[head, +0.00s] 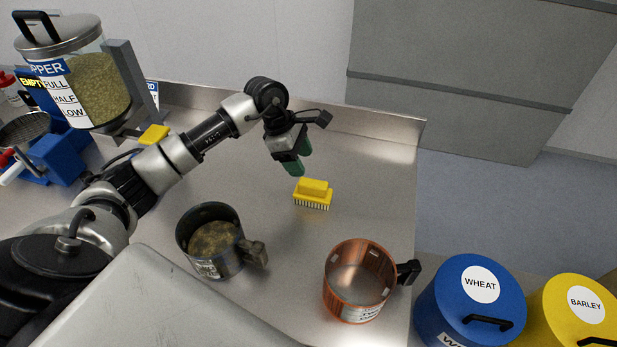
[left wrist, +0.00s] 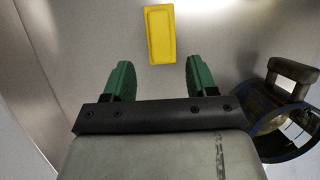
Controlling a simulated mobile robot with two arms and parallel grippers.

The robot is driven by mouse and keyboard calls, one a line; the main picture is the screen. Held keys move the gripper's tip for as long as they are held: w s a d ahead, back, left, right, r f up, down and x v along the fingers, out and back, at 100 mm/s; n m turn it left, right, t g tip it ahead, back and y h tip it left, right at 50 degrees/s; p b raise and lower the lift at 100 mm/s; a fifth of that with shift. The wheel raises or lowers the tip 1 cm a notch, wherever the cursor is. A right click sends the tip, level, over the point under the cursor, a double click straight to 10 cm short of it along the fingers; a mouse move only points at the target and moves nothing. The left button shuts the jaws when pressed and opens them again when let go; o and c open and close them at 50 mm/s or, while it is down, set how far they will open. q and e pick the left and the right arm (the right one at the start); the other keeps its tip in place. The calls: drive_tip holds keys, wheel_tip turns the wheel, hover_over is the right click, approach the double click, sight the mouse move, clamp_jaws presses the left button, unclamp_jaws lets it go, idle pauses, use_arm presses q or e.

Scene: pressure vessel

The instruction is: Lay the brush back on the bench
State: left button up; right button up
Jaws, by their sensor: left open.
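The yellow brush (head: 313,193) lies on the steel bench (head: 373,205), bristles down, toward the bench's right side. My left gripper (head: 296,163) is just above and behind it in the head view, with its green fingers pointing down and nothing between them. In the left wrist view the brush's yellow back (left wrist: 160,34) shows ahead of the two open fingers (left wrist: 155,80), apart from them. My right gripper is not in view.
A dark pot (head: 213,240) with grainy contents and a copper pot (head: 360,280) stand on the bench's near part. A hopper (head: 95,85) stands at the left. Blue wheat (head: 470,300) and yellow barley (head: 570,310) bins stand beyond the right edge.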

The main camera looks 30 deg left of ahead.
use_arm(q)
drive_tip(key=v, duration=0.3)
drive_tip(key=shift+a+r+b, duration=0.1)
drive_tip(key=shift+r+b, duration=0.15)
drive_tip(key=shift+b, duration=0.05)
idle(0.3)
